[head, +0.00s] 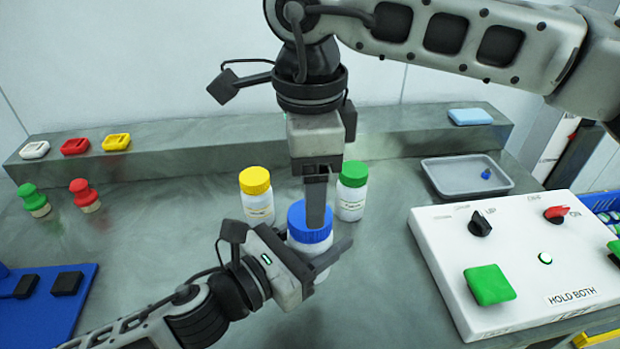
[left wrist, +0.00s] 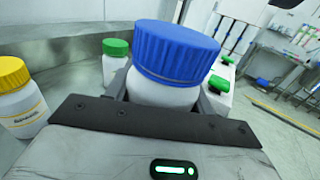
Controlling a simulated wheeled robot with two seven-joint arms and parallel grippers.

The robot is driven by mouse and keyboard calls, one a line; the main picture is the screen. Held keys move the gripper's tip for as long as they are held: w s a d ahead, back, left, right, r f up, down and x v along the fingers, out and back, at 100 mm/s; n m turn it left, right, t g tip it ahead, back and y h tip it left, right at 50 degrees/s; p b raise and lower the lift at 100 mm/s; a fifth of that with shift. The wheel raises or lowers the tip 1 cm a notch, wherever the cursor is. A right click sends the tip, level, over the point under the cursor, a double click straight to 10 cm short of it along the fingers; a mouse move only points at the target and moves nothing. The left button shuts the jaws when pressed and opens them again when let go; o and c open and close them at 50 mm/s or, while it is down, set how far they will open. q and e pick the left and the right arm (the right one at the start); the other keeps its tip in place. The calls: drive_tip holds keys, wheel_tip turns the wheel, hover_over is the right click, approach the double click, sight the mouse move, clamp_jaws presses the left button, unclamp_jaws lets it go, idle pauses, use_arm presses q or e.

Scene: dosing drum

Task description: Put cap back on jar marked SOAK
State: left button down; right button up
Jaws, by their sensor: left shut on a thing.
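A white jar (left wrist: 160,96) with a ribbed blue cap (head: 297,220) stands at the middle of the bench; its label is hidden. The blue cap (left wrist: 175,52) sits over the jar's top, and I cannot tell if it is screwed tight. My left gripper (head: 322,256) is shut on this jar's body, below the cap. My right gripper (head: 316,222) points down in front of the cap in the head view; its second finger is hidden. The left wrist view shows no finger touching the cap. I cannot read SOAK on any jar.
A yellow-capped jar (head: 257,196) and a green-capped jar (head: 351,190) stand close behind. A grey tray (head: 437,184) holds a small blue piece. A white control box (head: 437,262) is at right, a blue mat (head: 58,316) at left. The bench between mat and jars is clear.

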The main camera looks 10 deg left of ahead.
sight(310, 244)
wheel_tip(310, 244, up, 4)
drive_tip(key=n, duration=0.4)
drive_tip(key=shift+f+n, duration=0.25)
drive_tip(key=shift+n, duration=0.05)
drive_tip(key=shift+f, duration=0.1)
drive_tip(key=shift+f, duration=3.95)
drive_tip(key=c, duration=1)
drive_tip(key=o, duration=1.2)
drive_tip(key=shift+c, duration=0.2)
